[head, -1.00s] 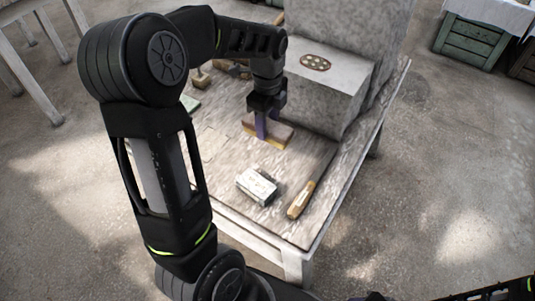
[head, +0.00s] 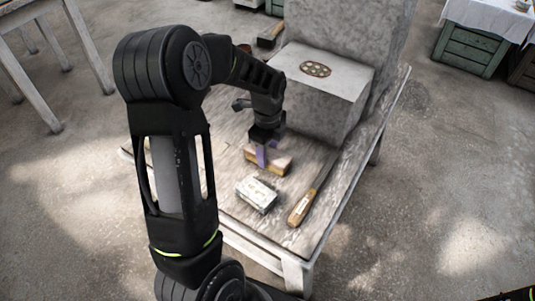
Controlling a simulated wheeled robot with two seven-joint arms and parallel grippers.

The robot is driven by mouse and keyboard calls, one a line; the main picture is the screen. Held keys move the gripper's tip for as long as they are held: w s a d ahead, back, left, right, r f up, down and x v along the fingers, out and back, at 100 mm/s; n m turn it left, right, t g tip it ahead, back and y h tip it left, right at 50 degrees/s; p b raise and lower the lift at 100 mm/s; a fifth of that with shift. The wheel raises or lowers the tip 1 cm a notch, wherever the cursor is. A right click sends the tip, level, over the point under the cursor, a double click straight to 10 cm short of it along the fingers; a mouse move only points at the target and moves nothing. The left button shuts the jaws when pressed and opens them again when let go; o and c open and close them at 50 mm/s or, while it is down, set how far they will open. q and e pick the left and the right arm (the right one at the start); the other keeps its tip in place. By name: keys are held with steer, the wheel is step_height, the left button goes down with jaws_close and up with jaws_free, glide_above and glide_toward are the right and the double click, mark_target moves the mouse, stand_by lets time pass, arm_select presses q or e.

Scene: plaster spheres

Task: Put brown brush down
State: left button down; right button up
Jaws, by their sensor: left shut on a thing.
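My left gripper (head: 264,155) has purple fingers and points down over the worktable (head: 325,165). It is shut on the brown brush (head: 280,164), a block-shaped brush with a tan wooden body. The fingers cover part of the brush. The brush is at or just above the tabletop, and I cannot tell whether it touches. It is just behind a small whitish box-like block (head: 256,194). My right gripper is not in view.
A wooden-handled tool (head: 302,207) lies near the table's right front edge. A grey stone block (head: 325,85) with a round spotted disc (head: 315,69) on top stands behind the brush. My left arm hides the table's left part. Bare table shows right of the brush.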

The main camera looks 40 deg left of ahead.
arm_select(q)
steer(key=shift+s+d+f, duration=0.1)
steer(key=shift+s+f, duration=0.05)
steer(key=shift+f, duration=0.25)
steer(key=c, duration=1.1)
jaws_free()
steer(key=shift+o, duration=1.4)
steer(key=shift+f, duration=0.15)
steer(key=shift+o, duration=0.5)
steer(key=shift+b, duration=0.3)
step_height(320, 180, up, 8)
steer(key=shift+f+p, duration=0.1)
steer(key=shift+p, duration=0.7)
